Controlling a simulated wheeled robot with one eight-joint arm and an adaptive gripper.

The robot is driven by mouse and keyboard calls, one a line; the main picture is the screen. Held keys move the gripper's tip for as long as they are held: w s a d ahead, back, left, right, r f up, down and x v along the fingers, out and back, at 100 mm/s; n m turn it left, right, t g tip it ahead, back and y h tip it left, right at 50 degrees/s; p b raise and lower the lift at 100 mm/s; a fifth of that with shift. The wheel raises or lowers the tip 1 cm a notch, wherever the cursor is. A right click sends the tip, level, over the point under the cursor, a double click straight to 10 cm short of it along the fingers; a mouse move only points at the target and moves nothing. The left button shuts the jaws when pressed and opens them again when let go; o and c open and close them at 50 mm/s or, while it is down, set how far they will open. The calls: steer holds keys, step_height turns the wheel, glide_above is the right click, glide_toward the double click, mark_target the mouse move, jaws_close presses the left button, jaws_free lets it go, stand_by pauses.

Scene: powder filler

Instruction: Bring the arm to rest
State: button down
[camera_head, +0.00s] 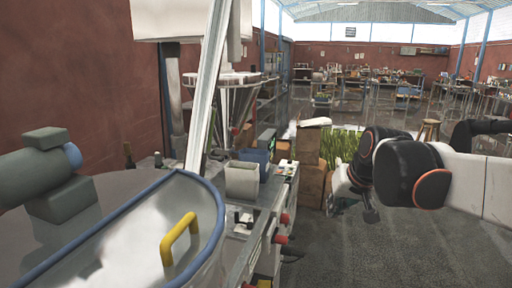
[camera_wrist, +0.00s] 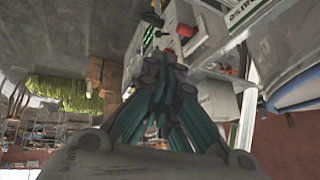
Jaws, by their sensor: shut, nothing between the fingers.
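My gripper (camera_wrist: 168,72) shows in the wrist view with its dark green and grey fingers drawn together, shut and empty. My white arm with black, orange-ringed joints (camera_head: 420,175) reaches in from the right in the head view, over the floor and apart from the machine. In the wrist view the machine (camera_wrist: 190,25) appears in a tilted picture, beyond the fingers.
A large vessel with a blue rim (camera_head: 215,205) and yellow handle (camera_head: 178,238) fills the near left. Cardboard boxes (camera_head: 309,150) and a green grass-like patch (camera_head: 340,145) lie behind the arm. The grey floor (camera_head: 390,255) below the arm is clear. A stool (camera_head: 430,127) stands farther back.

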steer(key=s+f, duration=0.4)
steer(key=s, duration=0.7)
steer(key=s+f+n+h+b, duration=0.1)
steer(key=s+f, duration=0.4)
steer(key=s, duration=0.6)
steer(key=shift+f+t, duration=0.2)
steer(key=shift+t, duration=0.2)
steer(key=shift+d, duration=0.1)
